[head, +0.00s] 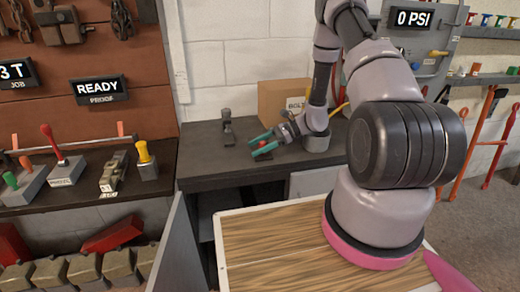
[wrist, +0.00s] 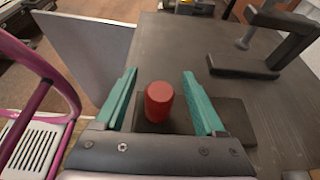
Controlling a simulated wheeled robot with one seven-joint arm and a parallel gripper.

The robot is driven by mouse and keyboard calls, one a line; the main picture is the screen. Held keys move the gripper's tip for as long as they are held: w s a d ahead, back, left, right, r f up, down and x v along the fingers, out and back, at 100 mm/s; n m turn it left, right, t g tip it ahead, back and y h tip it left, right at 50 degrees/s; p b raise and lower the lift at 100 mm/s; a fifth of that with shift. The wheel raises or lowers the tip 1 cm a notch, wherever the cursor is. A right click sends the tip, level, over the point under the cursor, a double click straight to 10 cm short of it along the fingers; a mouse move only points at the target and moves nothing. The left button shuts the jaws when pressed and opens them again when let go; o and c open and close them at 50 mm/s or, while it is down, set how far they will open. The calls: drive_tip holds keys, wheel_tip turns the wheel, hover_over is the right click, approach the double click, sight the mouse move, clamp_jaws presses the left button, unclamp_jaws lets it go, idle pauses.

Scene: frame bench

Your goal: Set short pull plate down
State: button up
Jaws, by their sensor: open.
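The short pull plate (wrist: 235,118) appears to be the dark flat piece lying on the dark bench top (wrist: 180,45), with an upright red cylindrical knob (wrist: 159,101) on it. In the wrist view my gripper (wrist: 159,76) has its two teal fingers apart, one on each side of the red knob, with gaps between. The gripper body hides the near part of the plate. In the head view my gripper (head: 262,142) is low over the bench, and the red knob (head: 266,148) shows small between the fingers.
A dark clamp-like stand (wrist: 262,50) is on the bench to the right in the wrist view; it also shows in the head view (head: 227,127). A cardboard box (head: 283,103) stands behind my gripper. A grey panel (head: 182,245) stands open below the bench's left front.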

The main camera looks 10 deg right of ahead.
drive_tip(key=shift+a+f, duration=0.2)
drive_tip(key=shift+a, duration=0.3)
clamp_jaws()
idle(1.1)
